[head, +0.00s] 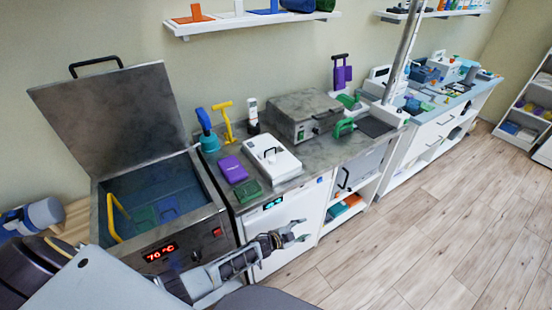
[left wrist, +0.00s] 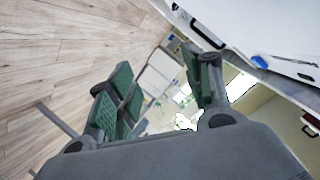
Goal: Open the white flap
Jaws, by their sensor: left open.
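The white front panel (head: 307,207) of the unit under the counter, with a small lit display at its top left, appears to be the white flap; it looks shut. My left gripper (head: 298,232) is open and empty in front of it, covering part of its lower area, and any handle there is hidden. In the left wrist view the spread green-padded fingers (left wrist: 165,95) hold nothing. A white panel (left wrist: 275,25) with a dark bar along it shows at the upper right, apart from the fingers. My right gripper is not in view.
An open steel bath (head: 160,190) with a raised lid stands left of the panel. A white lidded box (head: 272,158), a purple box (head: 232,169) and a green box (head: 248,191) sit on the counter (head: 220,150). Wooden floor (head: 420,235) is clear at the right.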

